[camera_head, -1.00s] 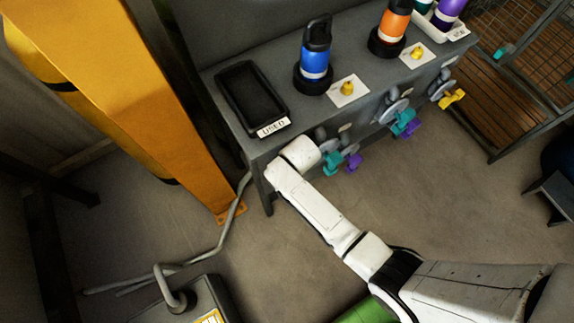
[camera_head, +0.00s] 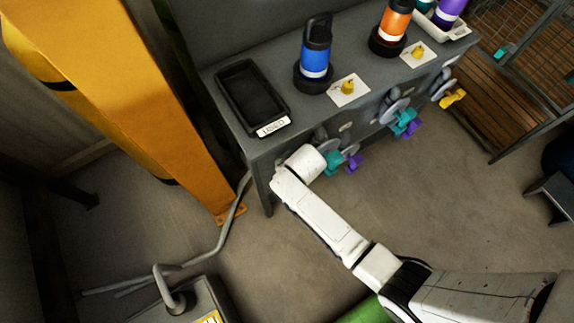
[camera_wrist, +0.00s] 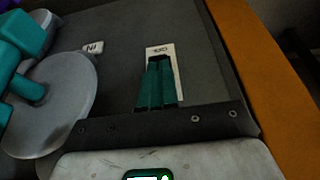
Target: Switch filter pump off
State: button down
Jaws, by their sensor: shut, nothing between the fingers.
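My gripper (camera_wrist: 158,64) shows in the wrist view with its two teal fingers together and nothing visible between them. The fingertips lie in front of a small white label plate (camera_wrist: 177,76) on the grey front panel, whose upside-down lettering is too small to read surely. The fingers cover most of this plate, so any switch on it is hidden, and I cannot tell whether they touch it. In the head view my white wrist (camera_head: 305,162) is at the left end of the grey bench (camera_head: 252,152) front and hides the gripper and plate.
A grey disc (camera_wrist: 62,105) with a teal handle (camera_wrist: 22,88) is close left of my gripper. An orange post (camera_wrist: 255,50) is at right. Teal and purple handles (camera_head: 333,162) line the bench front. A black tray (camera_head: 250,95) and blue bottle (camera_head: 316,55) stand on top.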

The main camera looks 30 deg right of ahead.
jog(key=shift+s+f+t+b, duration=0.4)
jog(key=shift+t+b, duration=0.3)
jog(key=shift+b, duration=0.1)
jog(key=b, duration=0.1)
jog(key=t+b, duration=0.1)
jog(key=shift+s+f+t+b, duration=0.3)
jog(key=shift+f, duration=0.1)
jog(key=shift+s+f+t+b, duration=0.1)
jog(key=shift+t+b, duration=0.3)
jog(key=shift+b, duration=0.2)
jog(key=shift+s+f+t+b, duration=0.1)
jog(key=shift+f+t+b, duration=0.15)
jog(key=shift+t+b, duration=0.9)
jog(key=shift+s+f+t+b, duration=0.1)
jog(key=shift+f+t+b, duration=0.1)
jog(key=shift+b, duration=1.85)
jog(key=shift+s+f+t+b, duration=0.15)
jog(key=shift+f+t+b, duration=0.4)
jog(key=shift+b, duration=1.25)
jog(key=shift+s+f+t+b, duration=0.15)
jog(key=shift+t+b, duration=0.65)
jog(key=shift+b, duration=1)
jog(key=shift+f+b, duration=0.2)
jog(key=shift+b, duration=0.2)
jog(key=shift+w+r+p, duration=0.3)
jog(key=shift+w, duration=0.35)
